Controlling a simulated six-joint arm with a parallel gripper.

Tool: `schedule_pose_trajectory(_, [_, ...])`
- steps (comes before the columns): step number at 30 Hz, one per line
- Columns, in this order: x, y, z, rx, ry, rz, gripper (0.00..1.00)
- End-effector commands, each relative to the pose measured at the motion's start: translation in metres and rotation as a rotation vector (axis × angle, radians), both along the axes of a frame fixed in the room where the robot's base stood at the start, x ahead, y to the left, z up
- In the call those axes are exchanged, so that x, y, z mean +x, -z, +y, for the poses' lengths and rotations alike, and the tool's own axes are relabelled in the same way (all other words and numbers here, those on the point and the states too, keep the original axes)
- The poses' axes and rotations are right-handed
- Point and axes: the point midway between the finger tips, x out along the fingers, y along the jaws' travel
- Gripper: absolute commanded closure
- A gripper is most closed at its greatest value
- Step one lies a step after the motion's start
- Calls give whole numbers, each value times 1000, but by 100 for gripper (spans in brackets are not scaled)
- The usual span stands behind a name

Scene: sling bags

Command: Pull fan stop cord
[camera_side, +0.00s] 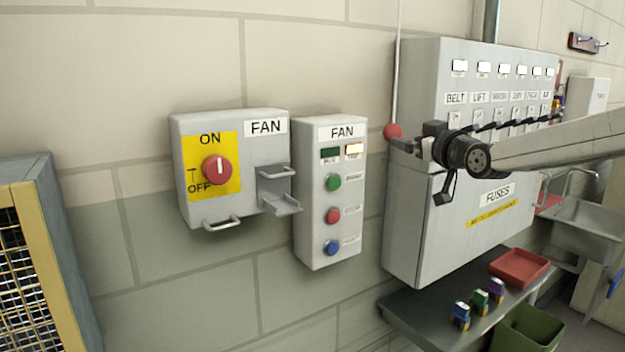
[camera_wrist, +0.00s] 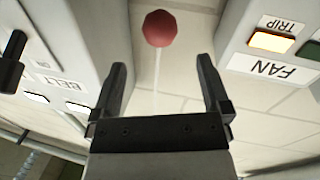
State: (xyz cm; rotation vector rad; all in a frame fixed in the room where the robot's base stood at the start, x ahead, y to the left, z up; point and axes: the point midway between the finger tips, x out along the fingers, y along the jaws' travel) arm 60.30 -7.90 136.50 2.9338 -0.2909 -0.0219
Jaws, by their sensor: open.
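The fan stop cord (camera_side: 399,60) is a thin pale line hanging down the wall between the fan button box and the large grey panel. A red ball (camera_side: 393,131) is at its lower end. In the wrist view the red ball (camera_wrist: 160,28) is ahead of the fingertips, and the cord (camera_wrist: 156,72) runs back between the open fingers. My gripper (camera_wrist: 160,75) is open, with nothing clamped. In the side view my gripper (camera_side: 410,146) is just right of and slightly below the ball; whether it touches cannot be told there.
The fan button box (camera_side: 330,190) is left of the cord, and the fan switch box (camera_side: 235,165) is further left. The large panel (camera_side: 405,220) stands close on the right. Below are a shelf (camera_side: 405,310), a red tray (camera_side: 520,267) and several small coloured items.

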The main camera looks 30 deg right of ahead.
Motion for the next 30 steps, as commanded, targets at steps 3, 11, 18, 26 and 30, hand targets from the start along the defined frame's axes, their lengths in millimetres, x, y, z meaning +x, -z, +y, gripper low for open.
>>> schedule_pose_trajectory(3, [1,1,0,0,-1,2,3])
schedule_pose_trajectory(11, [12,1,-2,2,-1,4,3])
schedule_pose_trajectory(18, [34,2,-6,2,-1,4,3])
schedule_pose_trajectory(26, [59,2,-11,2,-2,4,3])
schedule_pose_trajectory(30, [69,1,-13,2,-2,4,3])
